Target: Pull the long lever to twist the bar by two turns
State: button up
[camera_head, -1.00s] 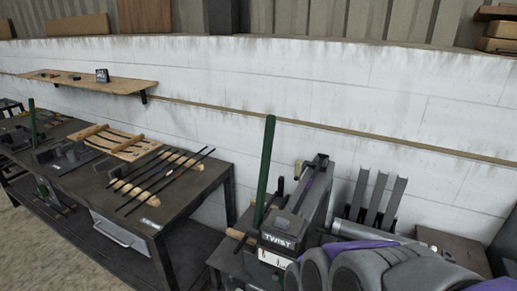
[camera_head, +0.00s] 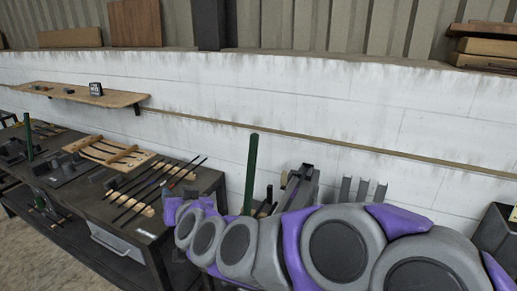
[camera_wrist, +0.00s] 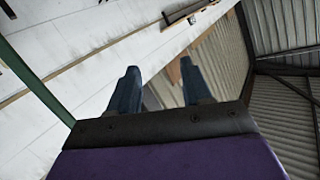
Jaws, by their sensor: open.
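The long green lever (camera_head: 251,172) stands upright from the twist machine (camera_head: 300,187) in the head view. My purple and grey arm crosses in front and hides most of the machine, including its TWIST label. In the wrist view, my gripper (camera_wrist: 160,82) has its two dark blue fingers spread apart with nothing between them. A long green bar, seemingly the lever (camera_wrist: 32,82), runs slanting along the left edge of the wrist view, to the left of the fingers and apart from them. The bar to be twisted cannot be made out.
A dark workbench (camera_head: 205,180) at left holds several thin rods (camera_head: 150,185) on a wooden rack. A wooden shelf (camera_head: 75,95) is on the white wall behind. Another, shorter green post (camera_head: 28,137) stands at far left. Grey upright channels (camera_head: 362,189) are right of the machine.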

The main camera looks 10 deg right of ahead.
jog(key=w+r+m+t+h+p, duration=0.1)
jog(key=w+r+m+t+h, duration=0.1)
jog(key=w+h, duration=0.1)
jog(key=m+g+h+p, duration=0.2)
jog(key=m+h+p, duration=0.3)
jog(key=h, duration=0.8)
send_near(250, 160)
jog(key=shift+m, duration=0.3)
jog(key=b+x, duration=0.4)
jog(key=x, duration=0.8)
jog(key=shift+w+d, duration=0.2)
jog(key=shift+w, duration=0.15)
jog(key=shift+w+d, duration=0.25)
jog(key=shift+w, duration=0.05)
grip_shut()
